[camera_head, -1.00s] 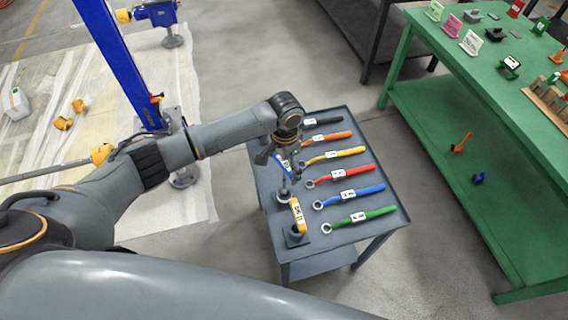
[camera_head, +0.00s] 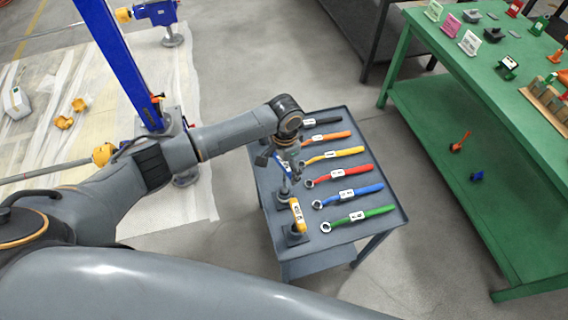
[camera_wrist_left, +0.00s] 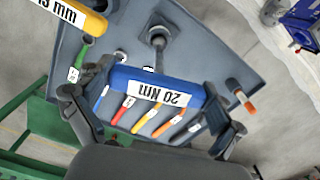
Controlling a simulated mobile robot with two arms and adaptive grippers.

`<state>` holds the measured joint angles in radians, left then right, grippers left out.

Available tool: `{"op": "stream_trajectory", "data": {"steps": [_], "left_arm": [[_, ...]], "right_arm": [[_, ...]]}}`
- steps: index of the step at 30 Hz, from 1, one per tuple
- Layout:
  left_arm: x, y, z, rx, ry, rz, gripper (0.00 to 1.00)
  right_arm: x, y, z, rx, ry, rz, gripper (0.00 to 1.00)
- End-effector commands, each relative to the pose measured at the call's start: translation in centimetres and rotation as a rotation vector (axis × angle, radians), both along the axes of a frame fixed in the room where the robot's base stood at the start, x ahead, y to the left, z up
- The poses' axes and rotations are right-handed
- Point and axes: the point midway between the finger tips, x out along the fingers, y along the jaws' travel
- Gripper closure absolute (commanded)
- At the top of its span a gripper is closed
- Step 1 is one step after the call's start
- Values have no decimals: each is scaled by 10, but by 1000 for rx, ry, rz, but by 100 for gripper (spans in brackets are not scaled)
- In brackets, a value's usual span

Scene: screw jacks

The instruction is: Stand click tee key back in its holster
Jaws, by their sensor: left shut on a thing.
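The click tee key has a blue handle (camera_wrist_left: 190,91) with a white "20 Nm" label. My left gripper (camera_head: 284,170) is shut on this handle above the near-left part of the grey cart (camera_head: 345,229). In the left wrist view, the fingers stand at both ends of the handle. A grey round holster (camera_wrist_left: 160,32) lies just beyond the handle, and a thin shank lines up with its opening. I cannot tell how deep the shank sits in it. A yellow tee key (camera_head: 296,213), labelled "13 mm", stands in a neighbouring holster (camera_head: 296,239). My right gripper is not in view.
Several wrenches, including a green one (camera_head: 358,217) and a red one (camera_head: 340,175), lie in a row on the cart, right of my gripper. A green bench (camera_head: 440,120) stands at the right. A blue post (camera_head: 118,65) stands behind my arm.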

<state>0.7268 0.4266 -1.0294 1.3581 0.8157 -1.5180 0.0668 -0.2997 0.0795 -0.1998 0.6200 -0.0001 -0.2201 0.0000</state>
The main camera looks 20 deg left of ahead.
Motion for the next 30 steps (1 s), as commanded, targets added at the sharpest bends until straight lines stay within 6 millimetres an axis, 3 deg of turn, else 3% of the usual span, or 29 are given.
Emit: {"op": "stream_trajectory", "data": {"steps": [10, 30], "left_arm": [[0, 0, -3, -1, -1, 0, 63], [0, 0, -30, -1, -1, 0, 63]], "right_arm": [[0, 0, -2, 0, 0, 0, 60], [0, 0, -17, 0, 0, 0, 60]]}}
